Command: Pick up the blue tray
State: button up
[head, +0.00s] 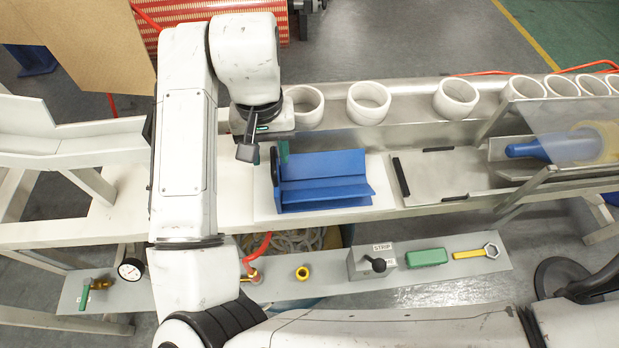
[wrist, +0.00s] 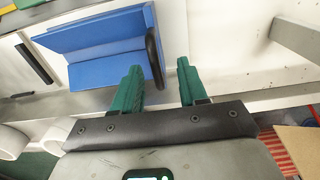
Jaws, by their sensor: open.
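The blue tray (head: 325,190) lies on the white worktop (head: 235,205), left of a grey plate. A black handle (head: 275,165) stands at its left end. My gripper (head: 270,155) is over that end, its green fingers open. In the wrist view the blue tray (wrist: 95,50) is at the upper left. The black handle (wrist: 155,58) appears between the two fingertips of my gripper (wrist: 159,68), close to them. Whether the fingers reach down around the handle or are still above it, I cannot tell. Nothing is held.
The grey plate (head: 440,175) with black strips lies right of the tray. White rings (head: 369,102) stand along the back ledge. A blue bottle-shaped thing (head: 550,146) lies behind a clear panel at the right.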

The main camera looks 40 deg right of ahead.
jog(key=shift+s+d+f, duration=0.1)
jog(key=shift+f, duration=1.65)
jog(key=shift+s+f, duration=0.1)
jog(key=shift+f, duration=1.6)
grip_shut()
